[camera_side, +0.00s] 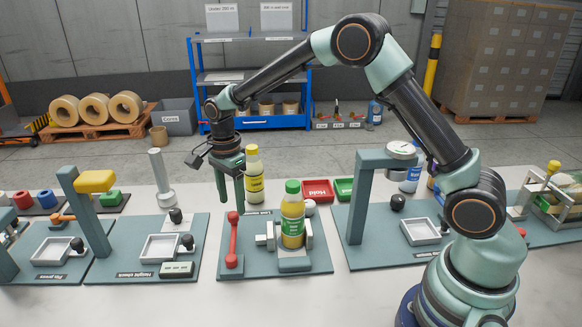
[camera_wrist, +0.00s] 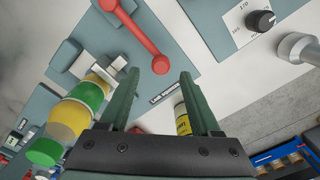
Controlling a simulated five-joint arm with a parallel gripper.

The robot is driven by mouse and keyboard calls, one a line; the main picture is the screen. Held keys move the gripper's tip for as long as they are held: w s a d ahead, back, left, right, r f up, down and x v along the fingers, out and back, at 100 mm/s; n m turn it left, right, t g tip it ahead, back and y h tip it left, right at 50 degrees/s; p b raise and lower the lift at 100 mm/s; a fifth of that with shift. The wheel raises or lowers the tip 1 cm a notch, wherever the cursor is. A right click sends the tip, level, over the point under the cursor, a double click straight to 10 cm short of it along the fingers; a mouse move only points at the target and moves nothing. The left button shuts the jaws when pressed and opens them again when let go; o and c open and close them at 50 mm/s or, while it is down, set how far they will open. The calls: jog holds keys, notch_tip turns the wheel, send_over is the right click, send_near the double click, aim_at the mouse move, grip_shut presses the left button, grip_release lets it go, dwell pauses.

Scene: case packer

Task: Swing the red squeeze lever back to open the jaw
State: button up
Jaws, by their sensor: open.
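The red squeeze lever (camera_side: 233,240) runs from a pivot near the front left of its grey-green station plate (camera_side: 235,268) to a round red knob toward the back. It also shows in the wrist view (camera_wrist: 137,33), knob toward me. A green-capped yellow bottle (camera_side: 292,226) stands upright between the grey jaw blocks (camera_side: 270,237) to the lever's right; whether they press on it I cannot tell. My gripper (camera_side: 231,208) is open, fingers pointing down, just above or behind the knob. In the wrist view, the knob appears between my spread fingertips (camera_wrist: 158,78), with no clear contact.
A yellow bottle (camera_side: 254,182) stands behind the station, close right of my gripper. A grey post (camera_side: 161,178) and the height-check station (camera_side: 150,262) are at left. A capping-type station with a tall column (camera_side: 357,205) is at right. Red bin (camera_side: 318,190) stands behind.

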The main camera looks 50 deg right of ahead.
notch_tip(320, 180, up, 9)
jog(key=shift+f, duration=0.2)
dwell(0.3)
jog(key=s+d+r+n+t, duration=0.3)
jog(key=s+d+r+n, duration=0.1)
jog(key=s+r+n, duration=0.45)
jog(key=s+d+f+n+t, duration=0.1)
jog(key=s+d+n+t, duration=0.1)
jog(key=s+n, duration=0.7)
jog(key=s, duration=0.2)
jog(key=shift+s+n+t, duration=0.3)
jog(key=shift+s+n, duration=0.05)
